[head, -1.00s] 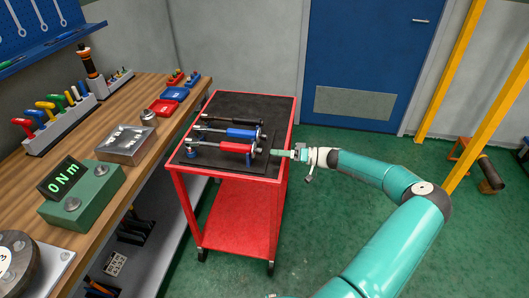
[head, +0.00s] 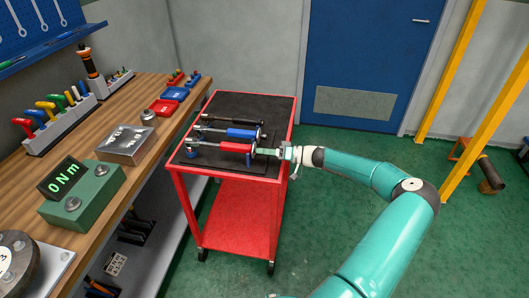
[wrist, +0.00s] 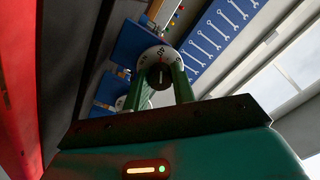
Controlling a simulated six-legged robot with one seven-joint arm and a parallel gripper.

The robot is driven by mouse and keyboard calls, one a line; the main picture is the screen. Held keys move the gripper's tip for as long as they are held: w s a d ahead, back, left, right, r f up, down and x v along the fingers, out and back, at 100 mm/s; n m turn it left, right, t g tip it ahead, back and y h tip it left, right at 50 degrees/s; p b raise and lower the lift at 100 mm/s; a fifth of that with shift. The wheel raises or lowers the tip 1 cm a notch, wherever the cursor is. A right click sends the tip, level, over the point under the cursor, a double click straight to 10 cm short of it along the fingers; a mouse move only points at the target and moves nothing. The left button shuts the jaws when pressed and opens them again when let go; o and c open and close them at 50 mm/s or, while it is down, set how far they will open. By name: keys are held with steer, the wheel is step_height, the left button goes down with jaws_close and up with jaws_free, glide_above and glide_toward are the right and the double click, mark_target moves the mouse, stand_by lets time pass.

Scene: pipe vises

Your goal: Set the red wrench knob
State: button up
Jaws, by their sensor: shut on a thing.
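The red-handled wrench (head: 234,147) lies nearest the front on the black top of the red cart, its handle end pointing right. My gripper (head: 263,152) is at that right end. In the wrist view, my gripper's two green fingers (wrist: 162,88) are closed on either side of the knob (wrist: 161,75), with its white numbered scale (wrist: 152,56) and a red mark just beyond. The number is tilted and too small to read surely. In the head view the knob is mostly hidden by the fingers.
A blue-handled wrench (head: 241,133) and a black one (head: 222,122) lie just behind, close to the red one. The wooden bench (head: 165,84) stands left, with a green display box (head: 83,193) reading 0 Nm.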

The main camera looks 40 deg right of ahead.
steer(key=shift+m, duration=0.4)
steer(key=m, duration=0.3)
steer(key=shift+m, duration=0.4)
steer(key=m, duration=0.4)
steer(key=shift+m, duration=0.3)
steer(key=m, duration=0.4)
steer(key=shift+m, duration=0.4)
steer(key=shift+m+t, duration=0.3)
steer(key=shift+m, duration=1.7)
steer(key=o, duration=1)
